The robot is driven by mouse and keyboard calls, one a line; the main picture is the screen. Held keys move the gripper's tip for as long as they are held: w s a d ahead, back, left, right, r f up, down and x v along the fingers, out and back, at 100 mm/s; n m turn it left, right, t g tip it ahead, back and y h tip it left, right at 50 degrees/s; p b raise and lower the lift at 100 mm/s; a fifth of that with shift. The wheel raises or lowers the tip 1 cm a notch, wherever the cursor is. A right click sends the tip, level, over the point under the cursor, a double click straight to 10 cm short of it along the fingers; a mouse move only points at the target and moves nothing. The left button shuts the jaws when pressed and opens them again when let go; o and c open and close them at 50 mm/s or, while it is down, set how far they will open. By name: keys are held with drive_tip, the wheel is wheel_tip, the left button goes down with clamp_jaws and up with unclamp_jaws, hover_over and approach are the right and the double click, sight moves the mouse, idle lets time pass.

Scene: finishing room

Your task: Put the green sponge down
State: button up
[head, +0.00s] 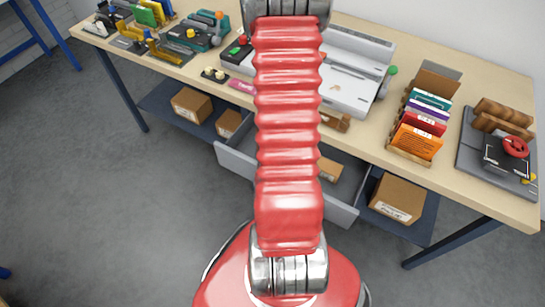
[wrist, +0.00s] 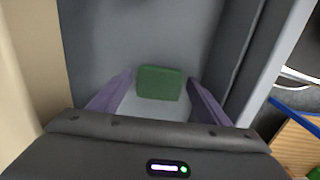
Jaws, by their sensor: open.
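The green sponge (wrist: 160,84) shows in the wrist view as a small dark green block. It is between and just beyond the purple fingers of my gripper (wrist: 160,77). The fingers are spread, with a visible gap on each side of the sponge. Behind it is a grey surface (wrist: 115,40) with raised grey walls to the right. I cannot tell whether the sponge rests on that surface. In the head view my red arm covers the middle, and neither my gripper nor the sponge can be made out.
An open grey drawer (head: 238,168) sticks out under the workbench (head: 452,172). Cardboard boxes (head: 397,198) stand on the lower shelf. The benchtop holds a large grey machine (head: 350,82), a rack of coloured packets (head: 420,128) and a dark tray (head: 470,140). The floor at left is clear.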

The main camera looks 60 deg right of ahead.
wheel_tip(320, 180, up, 12)
idle(0.8)
idle(0.5)
drive_tip(key=shift+w, duration=0.1)
drive_tip(key=w+a+r+t+h, duration=0.1)
drive_tip(key=w+a+r, duration=0.3)
drive_tip(key=a+r, duration=0.25)
drive_tip(key=w+a+r+t, duration=0.1)
drive_tip(key=w+a+r, duration=0.3)
drive_tip(key=a+r, duration=0.3)
drive_tip(key=s+a+r+t, duration=0.1)
drive_tip(key=a+r, duration=0.2)
drive_tip(key=a, duration=0.3)
drive_tip(key=s+a+r+t, duration=0.1)
drive_tip(key=s+a+r, duration=0.1)
drive_tip(key=a, duration=0.4)
drive_tip(key=s+a+r+m+t+y, duration=0.1)
drive_tip(key=a+r, duration=0.3)
drive_tip(key=a, duration=0.2)
drive_tip(key=shift+s+a+r+t, duration=0.25)
drive_tip(key=shift+s+r+t, duration=0.05)
drive_tip(key=shift+s, duration=0.1)
